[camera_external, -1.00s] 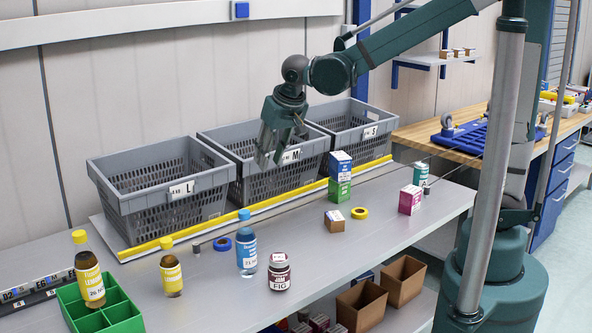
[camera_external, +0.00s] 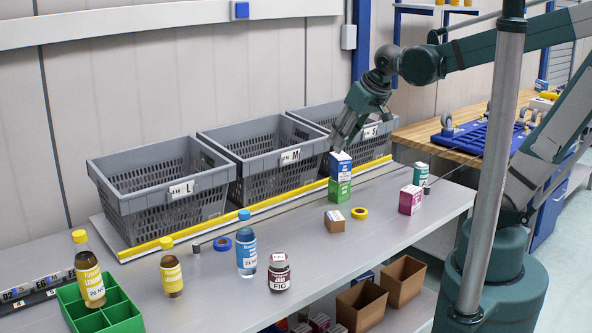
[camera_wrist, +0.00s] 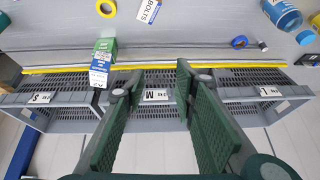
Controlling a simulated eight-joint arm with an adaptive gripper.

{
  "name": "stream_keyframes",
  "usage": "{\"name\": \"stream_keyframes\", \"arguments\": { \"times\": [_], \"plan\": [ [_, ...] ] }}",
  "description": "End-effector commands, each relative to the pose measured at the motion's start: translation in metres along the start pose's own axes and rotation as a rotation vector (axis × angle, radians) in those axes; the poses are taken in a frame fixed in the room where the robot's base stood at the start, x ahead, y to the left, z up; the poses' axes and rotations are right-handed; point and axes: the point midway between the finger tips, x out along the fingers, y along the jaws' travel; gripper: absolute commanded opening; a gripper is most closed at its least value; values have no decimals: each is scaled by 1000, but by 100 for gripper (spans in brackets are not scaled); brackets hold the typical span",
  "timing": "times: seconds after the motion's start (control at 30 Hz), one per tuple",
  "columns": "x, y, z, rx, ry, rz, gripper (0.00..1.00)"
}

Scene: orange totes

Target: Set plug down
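I cannot make out a plug in either view. My gripper (camera_external: 344,138) hangs above the back of the bench in the external view, its fingertips just over or in front of the blue-and-white box (camera_external: 340,166). I cannot tell whether they touch. In the wrist view my gripper (camera_wrist: 160,82) has its two green finger pads wide apart with nothing between them. The middle grey crate marked M (camera_wrist: 155,78) shows beyond the gap. The blue-and-white box (camera_wrist: 100,68) is left of the left finger, on a green box (camera_wrist: 105,45).
Grey crates marked L (camera_external: 165,209), M (camera_external: 262,160) and S (camera_external: 372,118) stand behind a yellow strip (camera_external: 160,245). Bottles, a jar (camera_external: 279,273), tape rolls, a brown box (camera_external: 335,222) and a pink box (camera_external: 410,200) stand on the bench.

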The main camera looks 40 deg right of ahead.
Motion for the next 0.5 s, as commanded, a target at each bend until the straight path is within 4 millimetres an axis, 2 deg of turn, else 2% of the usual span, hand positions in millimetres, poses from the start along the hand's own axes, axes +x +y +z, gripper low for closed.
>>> {"name": "stream_keyframes", "arguments": {
  "times": [0.2,0.5],
  "plan": [
    [-15,32,28,-10,32,6,28],
    [-27,63,62,-30,75,17,28]
  ]
}}
